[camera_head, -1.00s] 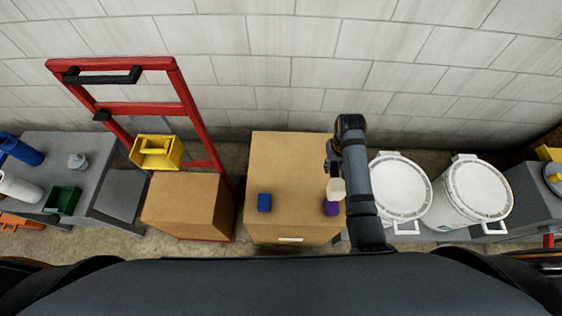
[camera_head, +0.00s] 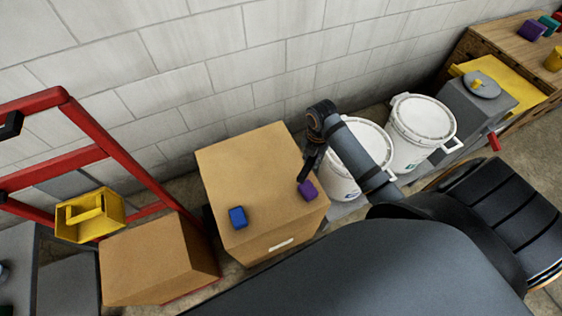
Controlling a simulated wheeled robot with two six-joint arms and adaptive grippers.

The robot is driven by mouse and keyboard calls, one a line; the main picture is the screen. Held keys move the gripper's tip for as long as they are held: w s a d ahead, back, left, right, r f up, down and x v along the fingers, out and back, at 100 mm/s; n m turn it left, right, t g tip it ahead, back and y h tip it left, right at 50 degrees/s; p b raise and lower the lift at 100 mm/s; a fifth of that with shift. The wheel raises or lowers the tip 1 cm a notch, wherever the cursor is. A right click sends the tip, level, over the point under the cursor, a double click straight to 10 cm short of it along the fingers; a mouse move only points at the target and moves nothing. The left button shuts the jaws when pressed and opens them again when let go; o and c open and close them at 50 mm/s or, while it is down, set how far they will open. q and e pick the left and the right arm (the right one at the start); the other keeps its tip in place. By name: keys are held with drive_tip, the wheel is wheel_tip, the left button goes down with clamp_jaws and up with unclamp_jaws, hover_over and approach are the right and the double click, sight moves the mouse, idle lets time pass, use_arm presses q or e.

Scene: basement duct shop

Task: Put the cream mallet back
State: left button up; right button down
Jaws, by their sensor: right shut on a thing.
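My right gripper (camera_head: 306,174) is over the near right part of the tall cardboard box (camera_head: 245,165), its dark fingers pointing down. It is shut on the cream mallet, which was at its fingertips a moment ago. The mallet itself cannot be made out now; the gripper or arm seems to hide it. A purple thing (camera_head: 307,190) shows just below the fingertips, near the box's right edge; I cannot tell whether they touch. A blue block (camera_head: 238,217) sits on the same box to the left. My left gripper is not in view.
Two white lidded buckets (camera_head: 422,119) stand right of the box. Beyond them are a grey case (camera_head: 478,103) and a wooden bench (camera_head: 488,45) with coloured things. At left are a red hand truck (camera_head: 95,130), a yellow bin (camera_head: 90,214) and a lower cardboard box (camera_head: 150,262).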

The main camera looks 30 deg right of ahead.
drive_tip(key=shift+s+d+f+n, duration=0.15)
drive_tip(key=shift+d+n, duration=0.15)
drive_tip(key=shift+n, duration=0.6)
drive_tip(key=w+a+f, duration=0.4)
drive_tip(key=a, duration=0.1)
drive_tip(key=w+a+f+b, duration=0.1)
drive_tip(key=w+a+f, duration=0.4)
drive_tip(key=shift+w+f, duration=0.15)
drive_tip(key=shift+w, duration=0.05)
drive_tip(key=shift+w+a+f+b, duration=0.15)
drive_tip(key=shift+f+b, duration=0.3)
drive_tip(key=shift+f, duration=1.35)
drive_tip(key=c, duration=1.1)
unclamp_jaws()
drive_tip(key=shift+f, duration=0.1)
drive_tip(key=shift+c, duration=0.2)
